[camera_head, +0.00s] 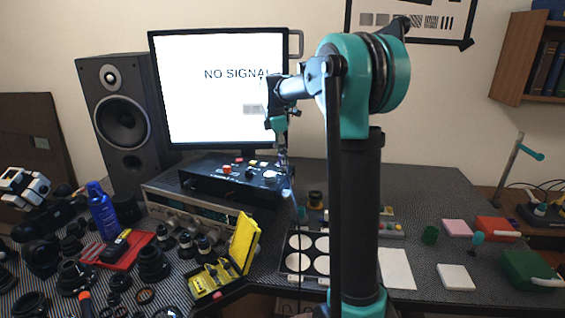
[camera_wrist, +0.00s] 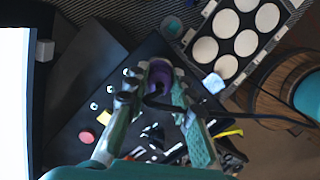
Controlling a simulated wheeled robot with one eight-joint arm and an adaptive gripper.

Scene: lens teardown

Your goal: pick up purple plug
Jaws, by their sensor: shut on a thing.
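The purple plug (camera_wrist: 160,74) shows between my fingertips in the wrist view, with a black cable running from it to the right. My gripper (camera_wrist: 158,88) is shut on the plug, its two fingers on either side of it. In the head view my gripper (camera_head: 283,160) hangs in front of the black control box (camera_head: 225,182), below the monitor's right side. The plug is too small to make out clearly there. The black box also lies below the plug in the wrist view (camera_wrist: 100,100).
The monitor (camera_head: 220,120) stands close behind the box. A white-disc tray (camera_head: 285,262) lies on the table to the right. An open yellow case (camera_head: 243,243) and several lenses crowd the left. A white sheet (camera_head: 397,268) lies right of my arm.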

